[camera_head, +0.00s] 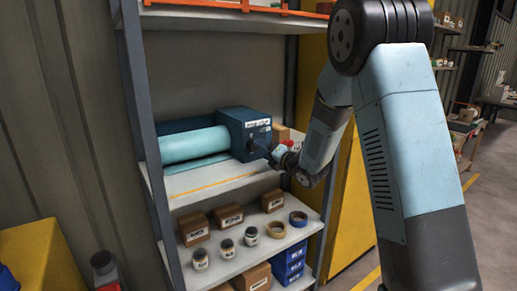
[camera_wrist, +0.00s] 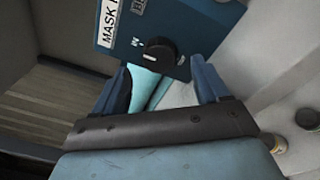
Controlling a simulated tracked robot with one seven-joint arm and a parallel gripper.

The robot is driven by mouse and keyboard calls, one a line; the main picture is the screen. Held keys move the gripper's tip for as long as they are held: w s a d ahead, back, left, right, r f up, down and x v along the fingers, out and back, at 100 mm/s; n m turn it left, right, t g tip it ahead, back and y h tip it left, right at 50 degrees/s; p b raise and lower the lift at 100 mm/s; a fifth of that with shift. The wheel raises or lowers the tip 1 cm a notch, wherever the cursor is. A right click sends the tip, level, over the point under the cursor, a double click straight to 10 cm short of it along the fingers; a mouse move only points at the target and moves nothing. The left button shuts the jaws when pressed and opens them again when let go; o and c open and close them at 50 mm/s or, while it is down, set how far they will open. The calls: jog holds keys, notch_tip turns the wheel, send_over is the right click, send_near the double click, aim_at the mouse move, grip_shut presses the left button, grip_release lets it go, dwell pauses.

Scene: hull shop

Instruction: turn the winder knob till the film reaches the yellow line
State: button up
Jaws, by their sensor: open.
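The winder is a dark blue box (camera_head: 240,130) on the middle shelf, with a light teal film roll (camera_head: 195,145) to its left. A little film shows at the roll's underside, with bare white shelf between it and the yellow line (camera_head: 222,185). The black winder knob (camera_wrist: 158,52) is on the box's end face, with a pale mark on it. My gripper (camera_wrist: 163,88) is open, its two blue fingers apart, with the knob ahead between them and not visibly touched. In the head view my gripper (camera_head: 266,149) is close to the knob side, and the knob is mostly hidden.
The grey shelf post (camera_head: 143,100) stands at the left. A small brown box (camera_head: 281,132) sits behind the winder. A yellow panel (camera_head: 350,205) is right of the rack.

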aim_at(253, 145)
jog(key=shift+x, duration=2)
jog(key=c, duration=1.1)
